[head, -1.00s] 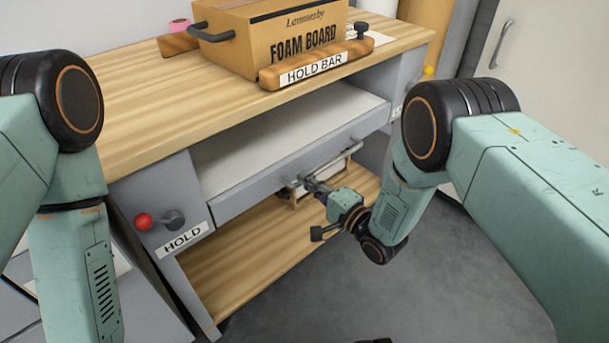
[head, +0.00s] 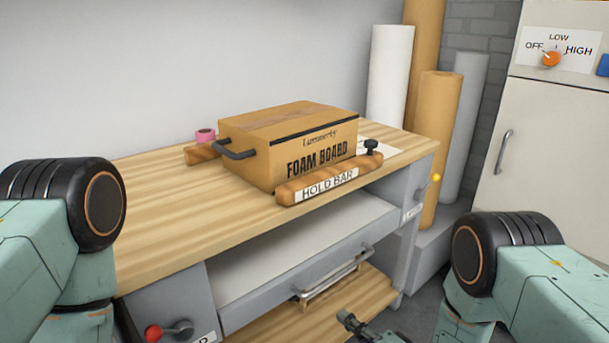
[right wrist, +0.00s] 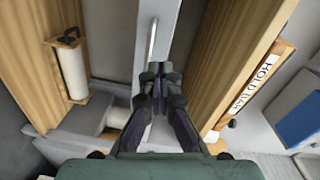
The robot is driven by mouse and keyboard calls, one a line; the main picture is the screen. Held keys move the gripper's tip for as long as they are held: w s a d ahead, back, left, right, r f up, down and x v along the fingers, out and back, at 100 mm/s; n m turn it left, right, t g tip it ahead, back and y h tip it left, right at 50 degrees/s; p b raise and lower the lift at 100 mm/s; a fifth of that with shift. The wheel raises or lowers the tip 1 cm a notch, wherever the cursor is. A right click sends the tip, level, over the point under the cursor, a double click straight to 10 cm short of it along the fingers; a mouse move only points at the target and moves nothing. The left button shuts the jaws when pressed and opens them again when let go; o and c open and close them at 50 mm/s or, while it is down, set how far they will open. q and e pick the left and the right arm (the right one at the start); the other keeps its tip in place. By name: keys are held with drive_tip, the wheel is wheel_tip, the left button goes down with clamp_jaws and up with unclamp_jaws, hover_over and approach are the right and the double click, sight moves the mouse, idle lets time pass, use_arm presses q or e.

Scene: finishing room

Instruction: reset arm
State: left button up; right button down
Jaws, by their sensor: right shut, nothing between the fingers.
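My right gripper (head: 346,317) shows at the bottom edge of the head view, below and apart from the drawer handle in the picture. In the right wrist view its fingers (right wrist: 160,82) are shut with nothing between them. The metal handle (head: 335,276) is on a grey drawer front (head: 262,307) under the wooden worktop. It also shows in the right wrist view (right wrist: 151,42), beyond the fingertips. My left arm comes in at the left of the head view, but its gripper is out of frame.
A foam board carton (head: 250,140) sits on the worktop (head: 150,215) behind a hold bar (head: 330,180). A red-knobbed lever (head: 154,333) is on the bench front. Paper rolls (head: 390,75) and a pale cabinet (head: 550,140) stand at right.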

drive_tip(key=s+d+f+n+g+h+p, duration=0.1)
drive_tip(key=s+d+f+n+g+h, duration=0.3)
drive_tip(key=s, duration=0.4)
drive_tip(key=s+d+f+n+g+h+p, duration=0.1)
drive_tip(key=s+d+f+n+g+h, duration=0.15)
drive_tip(key=s+f, duration=0.45)
drive_tip(key=s+d+r+g+h+p, duration=0.1)
drive_tip(key=s+d+r+g, duration=0.1)
drive_tip(key=s, duration=0.4)
drive_tip(key=s+d+r+n+g+h+p, duration=0.1)
drive_tip(key=s+d+r+g+p, duration=0.1)
drive_tip(key=s, duration=0.4)
drive_tip(key=s+d+r+n+g+h+p, duration=0.1)
drive_tip(key=s+r+g+h, duration=0.1)
drive_tip(key=s+r, duration=0.3)
drive_tip(key=shift+s+d+r+g, duration=0.4)
drive_tip(key=shift+s+g, duration=0.25)
drive_tip(key=shift+s, duration=0.45)
drive_tip(key=shift+s+r+p, duration=0.1)
drive_tip(key=shift+p, duration=0.3)
